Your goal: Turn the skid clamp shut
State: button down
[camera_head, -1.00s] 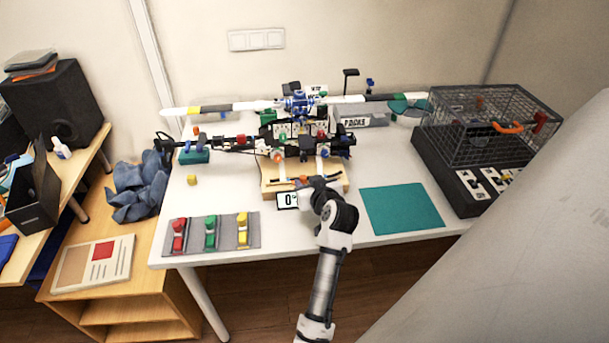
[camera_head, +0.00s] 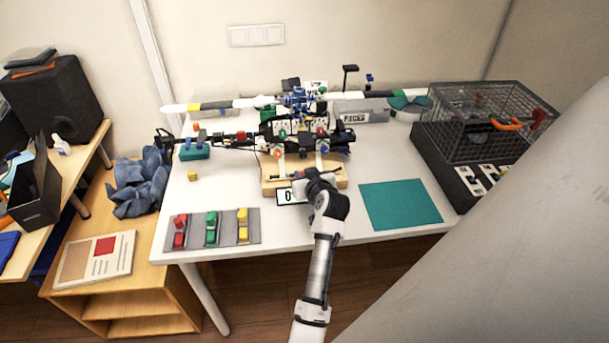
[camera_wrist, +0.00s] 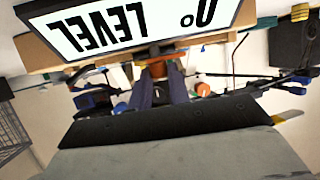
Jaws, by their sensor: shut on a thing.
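The model helicopter (camera_head: 300,103) stands on a wooden cradle (camera_head: 270,186) in the middle of the white table. My gripper (camera_head: 305,178) is at the cradle's front edge, where it hides most of the clamp area in the head view. In the wrist view, my gripper (camera_wrist: 160,76) has its two dark fingers close together on a small orange-brown piece, the skid clamp (camera_wrist: 159,67), at the wooden edge. The clamp's exact angle is hard to tell. A display reading "LEVEL 0°" (camera_wrist: 120,28) appears upside down just beyond the fingertips.
A grey tray (camera_head: 193,238) with red, green and yellow parts lies at front left. A teal mat (camera_head: 400,204) lies right of my arm. A wire cage box (camera_head: 475,125) stands at far right. A small yellow block (camera_head: 192,176) sits at left. The front middle is mostly clear.

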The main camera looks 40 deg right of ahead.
jog(key=shift+a+r+m+g+h+p, duration=0.1)
jog(key=shift+m+g+h+p, duration=0.2)
jog(key=shift+m+h+p, duration=0.1)
jog(key=m+h, duration=0.1)
jog(key=m+g+h+p, duration=0.1)
jog(key=shift+w+a+m+h, duration=0.2)
jog(key=shift+a+m+h, duration=0.05)
jog(key=shift+m+h, duration=0.05)
jog(key=m+g+h, duration=0.2)
jog(key=m+g+h+b, duration=0.1)
jog(key=shift+w+a+f, duration=0.15)
jog(key=shift+w+f, duration=0.1)
jog(key=shift+f, duration=0.05)
jog(key=m+g+b, duration=0.1)
jog(key=b, duration=0.1)
jog(key=m+g+h+b, duration=0.1)
jog(key=m+g+b, duration=0.1)
jog(key=shift+w+f+h, duration=0.15)
jog(key=shift+h, duration=0.15)
jog(key=m+g+b, duration=0.2)
jog(key=b, duration=0.1)
jog(key=shift+w+a+m+g+h+b, duration=0.1)
jog(key=shift+w+m+g+h+b, duration=0.05)
jog(key=shift+m+g+h+b, duration=0.25)
jog(key=m+g+b, duration=0.2)
jog(key=g+b, duration=0.1)
jog(key=shift+w+r+m+g+b, duration=0.1)
jog(key=shift+r+m+g+b, duration=0.2)
jog(key=shift+m, duration=0.1)
